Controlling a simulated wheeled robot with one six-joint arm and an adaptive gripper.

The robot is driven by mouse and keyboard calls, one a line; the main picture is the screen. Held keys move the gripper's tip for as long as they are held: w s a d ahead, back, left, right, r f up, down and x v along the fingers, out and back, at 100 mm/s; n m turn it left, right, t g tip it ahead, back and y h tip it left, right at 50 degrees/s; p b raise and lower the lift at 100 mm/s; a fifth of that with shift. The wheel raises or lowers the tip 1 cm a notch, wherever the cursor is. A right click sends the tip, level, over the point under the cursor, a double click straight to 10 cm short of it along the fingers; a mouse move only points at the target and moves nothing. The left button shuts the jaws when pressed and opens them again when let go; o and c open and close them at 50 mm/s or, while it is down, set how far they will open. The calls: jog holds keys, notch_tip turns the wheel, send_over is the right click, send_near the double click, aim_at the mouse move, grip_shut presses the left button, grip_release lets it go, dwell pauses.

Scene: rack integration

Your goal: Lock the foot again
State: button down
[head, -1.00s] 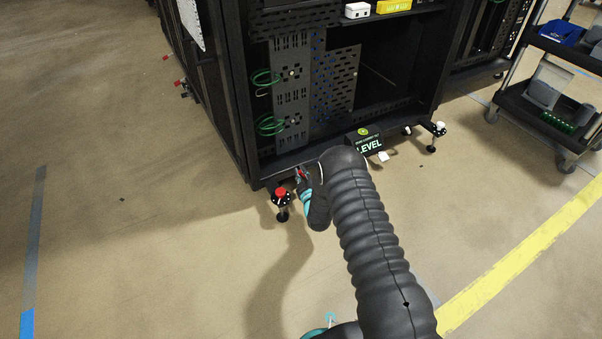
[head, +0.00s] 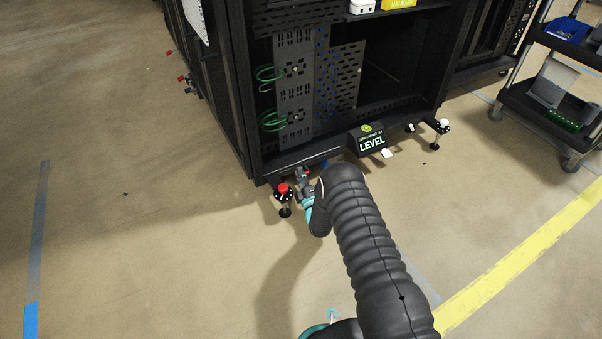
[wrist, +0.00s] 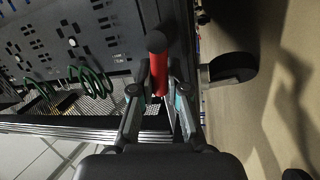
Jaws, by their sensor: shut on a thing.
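The rack's near left levelling foot (head: 284,194) has a red cap and stands on the floor under the corner. My gripper (head: 305,182) is low at the rack's bottom front edge, just right of that foot. In the wrist view a red handle with a black end (wrist: 158,68) lies between the fingers of my gripper (wrist: 159,92), which is shut on it. My arm and gripper body hide part of this place in the head view. A small display on the rack's lower front (head: 371,140) reads "LEVEL" in green.
A black caster wheel (wrist: 234,67) is right of the handle in the wrist view. A white-capped foot (head: 442,127) stands at the rack's right corner. Green cable loops (head: 272,122) hang inside the rack. A cart (head: 548,110) is at right. The floor in front is clear.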

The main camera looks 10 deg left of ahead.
jog(key=n, duration=0.2)
jog(key=f+n+y, duration=0.1)
jog(key=n, duration=0.3)
jog(key=shift+f+y, duration=0.35)
jog(key=shift+y, duration=0.05)
jog(key=shift+f, duration=0.1)
jog(key=c, duration=1.2)
grip_release()
jog(key=shift+o, duration=0.2)
jog(key=shift+s+d+f, duration=0.15)
jog(key=shift+s+d, duration=0.15)
jog(key=shift+s, duration=0.15)
jog(key=r+v, duration=0.1)
jog(key=v, duration=0.4)
jog(key=r+v, duration=0.1)
jog(key=v, duration=0.4)
jog(key=r+v, duration=0.1)
jog(key=v, duration=0.4)
jog(key=shift+s+d+f, duration=0.1)
jog(key=shift+s+d, duration=0.25)
jog(key=shift+s, duration=0.15)
